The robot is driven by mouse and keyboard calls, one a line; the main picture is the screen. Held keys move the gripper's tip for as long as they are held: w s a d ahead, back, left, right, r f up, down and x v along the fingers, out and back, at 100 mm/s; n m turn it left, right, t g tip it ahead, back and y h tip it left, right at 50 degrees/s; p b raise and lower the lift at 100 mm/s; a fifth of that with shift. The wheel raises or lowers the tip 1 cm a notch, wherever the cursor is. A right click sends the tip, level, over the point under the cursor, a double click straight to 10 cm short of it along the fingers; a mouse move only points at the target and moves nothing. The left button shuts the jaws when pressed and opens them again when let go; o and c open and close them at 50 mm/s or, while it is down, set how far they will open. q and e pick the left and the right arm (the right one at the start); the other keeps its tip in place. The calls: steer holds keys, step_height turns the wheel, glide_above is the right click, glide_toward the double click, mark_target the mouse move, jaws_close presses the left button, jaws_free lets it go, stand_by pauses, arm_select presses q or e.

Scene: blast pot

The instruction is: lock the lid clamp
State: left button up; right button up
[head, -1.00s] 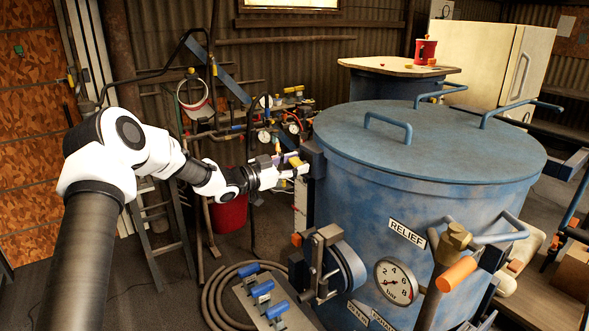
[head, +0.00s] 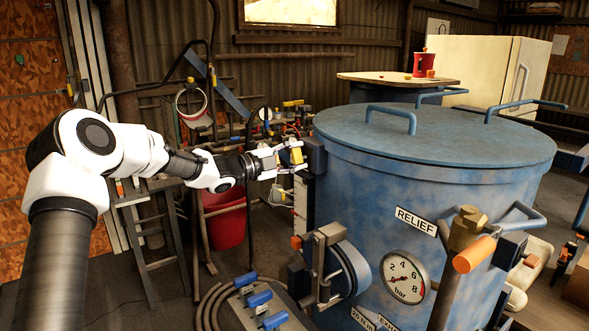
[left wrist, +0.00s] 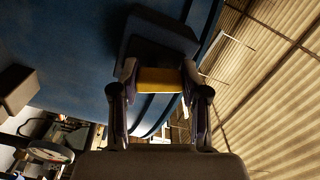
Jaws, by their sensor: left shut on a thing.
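The blue pot (head: 370,215) stands at the right of the head view with its flat lid (head: 450,145) on top. The lid clamp is a dark block (head: 315,157) on the pot's left side near the lid rim, with a yellow handle (head: 296,154). My left gripper (head: 287,158) is shut on this handle. In the left wrist view the fingers (left wrist: 160,88) sit on both ends of the yellow bar (left wrist: 160,80), right against the dark block (left wrist: 158,38). How far the clamp is engaged cannot be told. My right gripper is out of view.
Below the clamp, a round side fitting (head: 335,270) juts from the pot. A gauge (head: 405,277) and an orange-handled relief valve (head: 474,255) are on the front. Gauges and pipes stand behind my left arm. A red bucket (head: 224,220) stands below it.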

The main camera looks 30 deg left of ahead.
arm_select(q)
steer(key=shift+d+m+b, duration=0.1)
steer(key=shift+m+b, duration=1.85)
steer(key=shift+m, duration=0.15)
steer(key=o, duration=1.2)
steer(key=shift+c, duration=0.2)
steer(key=shift+s, duration=0.1)
steer(key=v, duration=0.7)
